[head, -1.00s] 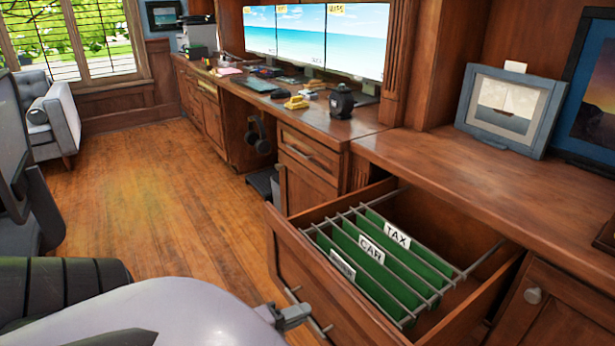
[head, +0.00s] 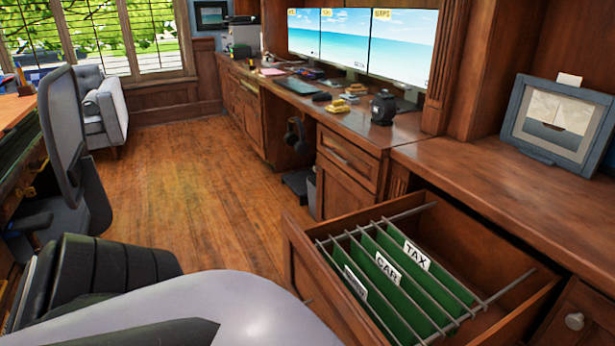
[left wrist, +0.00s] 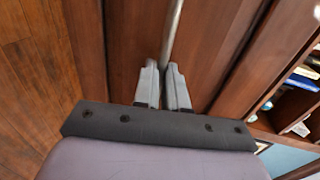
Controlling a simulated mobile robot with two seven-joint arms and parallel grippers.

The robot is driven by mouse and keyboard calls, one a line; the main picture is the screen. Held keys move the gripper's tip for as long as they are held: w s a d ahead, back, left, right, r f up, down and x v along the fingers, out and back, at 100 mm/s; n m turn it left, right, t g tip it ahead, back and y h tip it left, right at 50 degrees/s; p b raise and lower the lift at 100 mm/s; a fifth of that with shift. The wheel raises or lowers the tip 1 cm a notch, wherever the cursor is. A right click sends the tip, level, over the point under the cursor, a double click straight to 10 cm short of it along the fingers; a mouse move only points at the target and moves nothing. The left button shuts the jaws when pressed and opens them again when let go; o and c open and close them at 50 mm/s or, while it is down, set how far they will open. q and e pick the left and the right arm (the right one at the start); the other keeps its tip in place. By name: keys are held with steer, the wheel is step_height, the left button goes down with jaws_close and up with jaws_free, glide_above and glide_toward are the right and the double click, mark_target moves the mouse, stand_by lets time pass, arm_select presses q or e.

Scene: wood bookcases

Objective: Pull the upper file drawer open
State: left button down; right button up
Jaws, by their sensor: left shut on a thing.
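The upper file drawer (head: 312,275) stands well open at the lower right of the head view. Green hanging folders (head: 400,285) sit inside on metal rails, with tabs reading TAX and CAR; a third tab is partly legible. In the left wrist view my left gripper (left wrist: 163,72) is shut on the drawer's metal bar handle (left wrist: 173,32), against the wooden drawer front. In the head view my own pale arm covers the lower middle, and the gripper and handle are hidden. My right gripper is in neither view.
An office chair (head: 62,140) stands at the left, near a desk edge (head: 15,108). Wood floor (head: 190,200) is clear between chair and cabinets. The counter holds monitors (head: 360,40), a black clock-like object (head: 383,107) and a framed boat picture (head: 556,120).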

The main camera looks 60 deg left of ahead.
arm_select(q)
steer(key=c, duration=1.2)
jaws_free()
steer(key=shift+s, duration=0.1)
steer(key=v, duration=0.7)
steer(key=shift+p, duration=0.45)
